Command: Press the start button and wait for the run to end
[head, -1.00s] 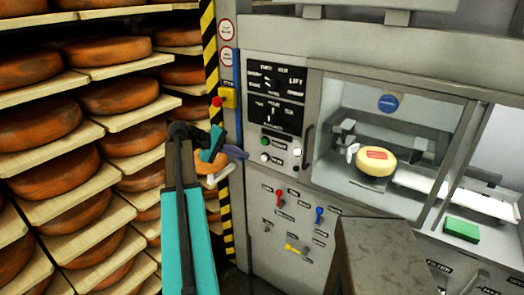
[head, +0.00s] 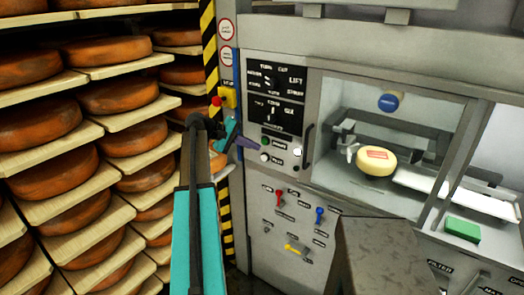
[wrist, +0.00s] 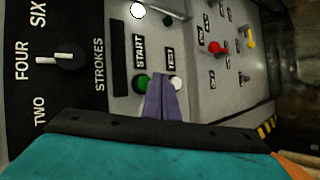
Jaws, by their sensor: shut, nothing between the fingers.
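The green start button (head: 265,140) is on the upper left of the grey machine's front panel. It also shows in the wrist view (wrist: 142,84), below the START label. A white button (wrist: 176,83) sits beside it. My gripper (head: 253,143) is shut, its purple fingers empty and pointing at the panel. In the wrist view the fingertips (wrist: 160,76) appear between the green and white buttons, partly over the green one's edge. I cannot tell whether they touch. A yellow cheese wheel (head: 378,162) with a red label sits inside the machine's windowed chamber.
A STROKES dial (wrist: 68,60) points near FOUR. Red (head: 279,199), blue (head: 319,215) and yellow (head: 297,249) levers are lower on the panel. A red emergency-type button on a yellow box (head: 229,97) is close to my arm. Shelves of cheese wheels (head: 39,124) fill the left.

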